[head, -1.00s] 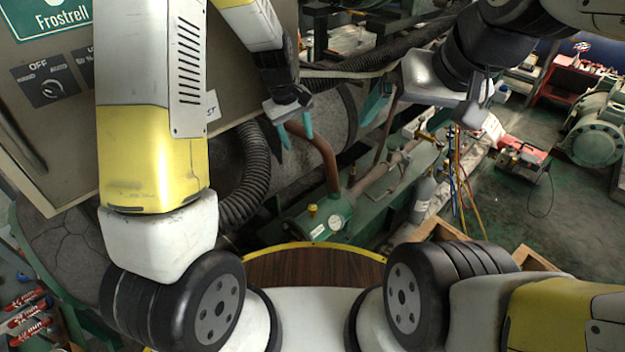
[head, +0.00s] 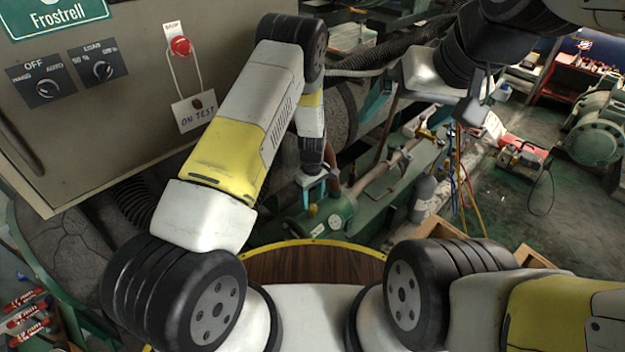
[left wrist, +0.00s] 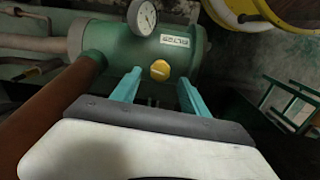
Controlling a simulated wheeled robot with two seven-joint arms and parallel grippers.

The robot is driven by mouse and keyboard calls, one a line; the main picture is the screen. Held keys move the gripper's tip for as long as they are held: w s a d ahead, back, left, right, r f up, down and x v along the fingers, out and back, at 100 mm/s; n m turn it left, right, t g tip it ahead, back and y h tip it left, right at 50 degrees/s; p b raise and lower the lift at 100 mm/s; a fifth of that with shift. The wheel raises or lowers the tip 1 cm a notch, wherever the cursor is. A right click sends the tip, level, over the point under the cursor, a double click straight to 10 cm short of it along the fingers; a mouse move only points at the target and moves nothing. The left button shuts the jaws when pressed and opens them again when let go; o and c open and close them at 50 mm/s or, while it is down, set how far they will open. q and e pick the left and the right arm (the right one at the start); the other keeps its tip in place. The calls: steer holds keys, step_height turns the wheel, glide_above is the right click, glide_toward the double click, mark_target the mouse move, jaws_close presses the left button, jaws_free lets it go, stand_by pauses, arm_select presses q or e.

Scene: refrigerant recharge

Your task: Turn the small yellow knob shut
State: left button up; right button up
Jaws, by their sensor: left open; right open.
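The small yellow knob (left wrist: 160,69) sits on the side of a green cylinder (left wrist: 110,40) in the left wrist view. In the head view the knob (head: 312,210) shows just below my left gripper (head: 315,186). My left gripper is open, its teal fingers on either side of the knob in the left wrist view (left wrist: 158,82). The knob appears at or just beyond the fingertips; I cannot tell whether they touch it. My right gripper (head: 381,95) is held high, away from the knob, at upper right; its fingers are only partly visible.
A round gauge (left wrist: 143,18) stands beside the knob, and a brown pipe (left wrist: 60,110) runs close on the left. A grey control cabinet (head: 110,130) with a red button (head: 181,46) stands at left. Coloured hoses (head: 459,180) hang at right.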

mark_target(312, 206)
arm_select(q)
steer(key=shift+f, duration=1.75)
steer(key=shift+c, duration=0.2)
jaws_close()
